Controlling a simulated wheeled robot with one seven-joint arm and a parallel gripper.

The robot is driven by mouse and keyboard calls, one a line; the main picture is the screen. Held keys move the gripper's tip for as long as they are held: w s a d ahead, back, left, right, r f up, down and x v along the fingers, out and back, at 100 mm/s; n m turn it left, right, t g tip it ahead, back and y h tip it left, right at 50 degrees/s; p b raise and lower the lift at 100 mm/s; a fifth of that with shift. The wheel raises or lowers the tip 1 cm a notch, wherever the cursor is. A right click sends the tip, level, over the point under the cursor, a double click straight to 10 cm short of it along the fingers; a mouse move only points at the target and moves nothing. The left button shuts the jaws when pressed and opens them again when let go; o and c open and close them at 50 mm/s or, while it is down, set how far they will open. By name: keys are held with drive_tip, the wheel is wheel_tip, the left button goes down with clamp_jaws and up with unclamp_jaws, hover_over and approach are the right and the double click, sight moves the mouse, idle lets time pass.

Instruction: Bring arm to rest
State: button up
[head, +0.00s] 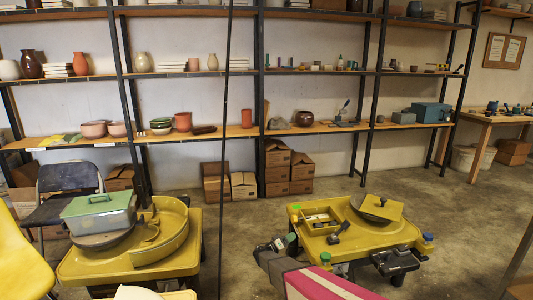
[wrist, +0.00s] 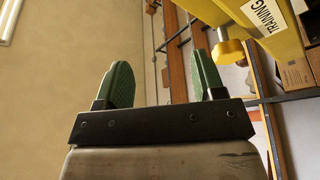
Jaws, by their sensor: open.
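My gripper (wrist: 163,82) shows in the wrist view with its two green finger pads standing apart. Nothing is between them. In the head view, my arm reaches in from the bottom edge, and my gripper (head: 283,243) is at the left front of the right yellow pottery wheel (head: 350,243). From this angle I cannot tell whether it touches the wheel. In the wrist view, a yellow body with a TRAINING label (wrist: 266,14) and a yellow knob (wrist: 229,52) is close at the upper right of the fingers.
The right wheel bears a tool tray (head: 318,222) and a yellow board (head: 381,207). A second yellow wheel (head: 140,263) with a green-lidded box (head: 100,210) stands left. Shelves of pots (head: 200,137) line the back wall. Floor between the wheels is clear.

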drive_tip(key=s+d+r+g+y, duration=0.35)
drive_tip(key=s+d+g, duration=0.2)
drive_tip(key=s, duration=0.25)
drive_tip(key=s+d+r+g+y, duration=0.2)
drive_tip(key=s+d+g+y, duration=0.3)
drive_tip(key=s, duration=0.4)
drive_tip(key=s+a+r+n+y, duration=0.1)
drive_tip(key=s+r+y, duration=0.2)
drive_tip(key=s+y, duration=0.2)
drive_tip(key=s+a+r+n+y, duration=0.2)
drive_tip(key=s+r+y, duration=0.2)
drive_tip(key=s, duration=0.4)
drive_tip(key=shift+a+r+y, duration=0.3)
drive_tip(key=shift+y, duration=0.35)
drive_tip(key=shift+t, duration=0.25)
